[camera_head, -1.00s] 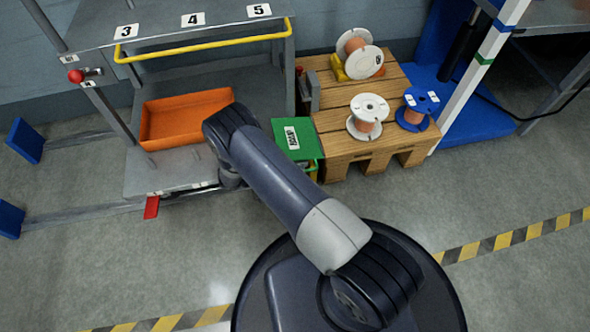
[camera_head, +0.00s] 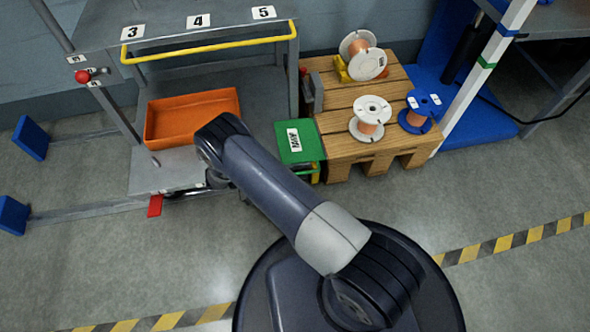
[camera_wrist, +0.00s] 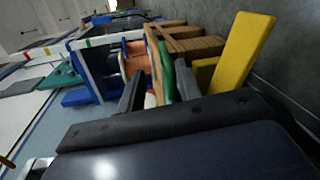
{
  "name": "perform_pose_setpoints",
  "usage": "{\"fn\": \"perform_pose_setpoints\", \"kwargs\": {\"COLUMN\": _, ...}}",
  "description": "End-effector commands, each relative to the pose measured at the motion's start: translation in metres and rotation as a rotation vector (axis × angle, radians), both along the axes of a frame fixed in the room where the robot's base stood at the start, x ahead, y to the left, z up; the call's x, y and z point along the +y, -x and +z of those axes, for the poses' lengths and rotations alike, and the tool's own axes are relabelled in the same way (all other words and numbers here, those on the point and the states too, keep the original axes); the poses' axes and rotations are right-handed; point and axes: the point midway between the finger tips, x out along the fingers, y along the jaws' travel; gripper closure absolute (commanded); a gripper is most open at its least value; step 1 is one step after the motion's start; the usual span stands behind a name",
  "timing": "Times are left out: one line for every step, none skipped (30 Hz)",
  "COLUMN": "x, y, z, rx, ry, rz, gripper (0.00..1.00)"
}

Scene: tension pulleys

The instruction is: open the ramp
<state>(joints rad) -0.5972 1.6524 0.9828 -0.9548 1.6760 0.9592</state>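No part is clearly marked as the ramp. A flat green panel with a white label (camera_head: 295,138) lies beside the cart, left of the wooden pallet. The grey cart (camera_head: 245,85) has a lower deck whose front plate (camera_head: 165,172) is partly behind my arm. A small red tab (camera_head: 155,206) is at the plate's front edge. In the wrist view my gripper (camera_wrist: 158,78) shows two dark fingers apart. A green edge (camera_wrist: 166,68) shows beyond the gap, near the right finger; contact cannot be told.
An orange tray (camera_head: 185,118) sits on the deck, near my arm. The wooden pallet (camera_head: 335,120) bears several spools. A yellow slab (camera_wrist: 240,50) stands right of the fingers in the wrist view. Floor in front is clear up to striped tape (camera_head: 520,236).

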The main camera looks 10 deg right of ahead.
Motion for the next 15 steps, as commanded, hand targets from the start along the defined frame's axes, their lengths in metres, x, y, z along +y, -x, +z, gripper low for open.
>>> {"fn": "perform_pose_setpoints", "kwargs": {"x": 0.012, "y": 0.000, "z": 0.004, "rx": -0.003, "ry": -0.001, "rz": 0.004, "gripper": 0.68}}
{"fn": "perform_pose_setpoints", "kwargs": {"x": 0.018, "y": 0.000, "z": 0.005, "rx": -0.003, "ry": -0.001, "rz": 0.004, "gripper": 0.68}}
{"fn": "perform_pose_setpoints", "kwargs": {"x": 0.025, "y": 0.000, "z": 0.006, "rx": -0.002, "ry": -0.001, "rz": 0.003, "gripper": 0.68}}
{"fn": "perform_pose_setpoints", "kwargs": {"x": 0.031, "y": 0.000, "z": 0.007, "rx": -0.002, "ry": -0.002, "rz": 0.003, "gripper": 0.68}}
{"fn": "perform_pose_setpoints", "kwargs": {"x": 0.036, "y": 0.000, "z": 0.008, "rx": -0.002, "ry": -0.001, "rz": 0.003, "gripper": 0.68}}
{"fn": "perform_pose_setpoints", "kwargs": {"x": 0.041, "y": 0.000, "z": 0.009, "rx": -0.003, "ry": -0.001, "rz": 0.003, "gripper": 0.68}}
{"fn": "perform_pose_setpoints", "kwargs": {"x": 0.044, "y": 0.000, "z": 0.009, "rx": -0.001, "ry": 0.000, "rz": 0.002, "gripper": 0.68}}
{"fn": "perform_pose_setpoints", "kwargs": {"x": 0.048, "y": 0.000, "z": 0.009, "rx": -0.001, "ry": 0.000, "rz": 0.002, "gripper": 0.68}}
{"fn": "perform_pose_setpoints", "kwargs": {"x": 0.051, "y": 0.000, "z": 0.010, "rx": 0.000, "ry": 0.001, "rz": 0.001, "gripper": 0.68}}
{"fn": "perform_pose_setpoints", "kwargs": {"x": 0.053, "y": 0.000, "z": 0.010, "rx": 0.001, "ry": 0.001, "rz": 0.000, "gripper": 0.68}}
{"fn": "perform_pose_setpoints", "kwargs": {"x": 0.055, "y": 0.000, "z": 0.010, "rx": 0.001, "ry": 0.001, "rz": 0.000, "gripper": 0.68}}
{"fn": "perform_pose_setpoints", "kwargs": {"x": 0.057, "y": 0.000, "z": 0.011, "rx": 0.001, "ry": 0.000, "rz": 0.000, "gripper": 0.68}}
{"fn": "perform_pose_setpoints", "kwargs": {"x": 0.058, "y": 0.000, "z": 0.011, "rx": 0.000, "ry": 0.000, "rz": 0.000, "gripper": 0.68}}
{"fn": "perform_pose_setpoints", "kwargs": {"x": 0.058, "y": 0.000, "z": 0.011, "rx": 0.001, "ry": 0.000, "rz": 0.000, "gripper": 0.68}}
{"fn": "perform_pose_setpoints", "kwargs": {"x": 0.058, "y": 0.000, "z": 0.011, "rx": 0.001, "ry": 0.000, "rz": -0.001, "gripper": 0.68}}
